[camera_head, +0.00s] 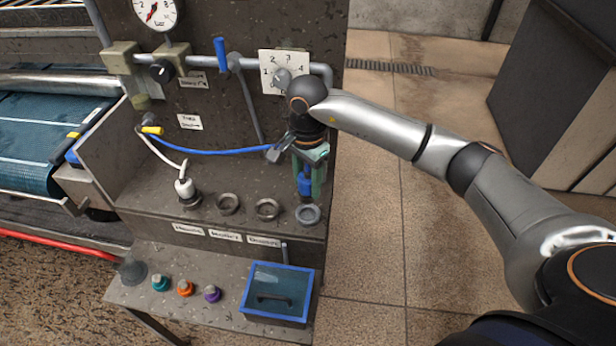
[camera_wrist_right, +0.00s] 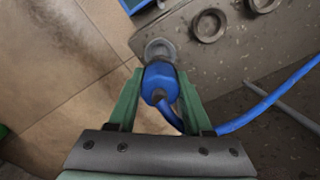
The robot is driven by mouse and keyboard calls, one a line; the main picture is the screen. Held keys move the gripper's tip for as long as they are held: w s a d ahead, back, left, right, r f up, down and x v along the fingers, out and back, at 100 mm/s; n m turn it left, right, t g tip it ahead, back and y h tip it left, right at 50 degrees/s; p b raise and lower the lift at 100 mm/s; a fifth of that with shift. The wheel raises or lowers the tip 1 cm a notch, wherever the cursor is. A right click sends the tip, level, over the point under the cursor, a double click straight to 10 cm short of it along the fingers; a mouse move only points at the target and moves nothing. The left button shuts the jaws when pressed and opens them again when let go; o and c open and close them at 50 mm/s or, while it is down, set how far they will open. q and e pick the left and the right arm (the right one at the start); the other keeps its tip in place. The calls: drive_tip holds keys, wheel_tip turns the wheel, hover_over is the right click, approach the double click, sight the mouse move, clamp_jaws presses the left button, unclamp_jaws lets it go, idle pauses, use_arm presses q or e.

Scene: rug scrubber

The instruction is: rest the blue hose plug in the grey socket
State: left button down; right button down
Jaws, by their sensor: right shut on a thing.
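The blue hose plug (camera_head: 304,186) points down between the fingers of my right gripper (camera_head: 307,176), which is shut on it. The grey socket (camera_head: 308,215) is at the right end of the ledge, just below the plug. In the right wrist view the plug (camera_wrist_right: 158,80) sits between my green fingers (camera_wrist_right: 158,92), and the socket (camera_wrist_right: 159,48) shows past its tip, partly covered. The plug looks a little above the socket; whether they touch I cannot tell. The blue hose (camera_head: 215,152) runs left from the plug to a yellow-banded fitting. My left gripper is not in view.
Two empty dark sockets (camera_head: 267,209) stand left of the grey one. A white plug (camera_head: 184,188) stands in the leftmost place. Below are a blue-framed box (camera_head: 279,310) and several coloured caps (camera_head: 185,288). Pipes and a dial plate (camera_head: 284,71) are behind my gripper.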

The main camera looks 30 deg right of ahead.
drive_tip(key=shift+w+f+m, duration=0.15)
drive_tip(key=shift+f+m, duration=0.15)
drive_tip(key=shift+f, duration=0.1)
drive_tip(key=shift+d+f+b, duration=0.1)
drive_tip(key=shift+f+b, duration=1.1)
drive_tip(key=shift+f, duration=0.6)
drive_tip(key=shift+f, duration=0.1)
drive_tip(key=shift+f+b, duration=0.3)
drive_tip(key=shift+b, duration=0.15)
drive_tip(key=shift+f, duration=0.15)
drive_tip(key=shift+f+b, duration=1)
drive_tip(key=shift+c, duration=1.2)
unclamp_jaws()
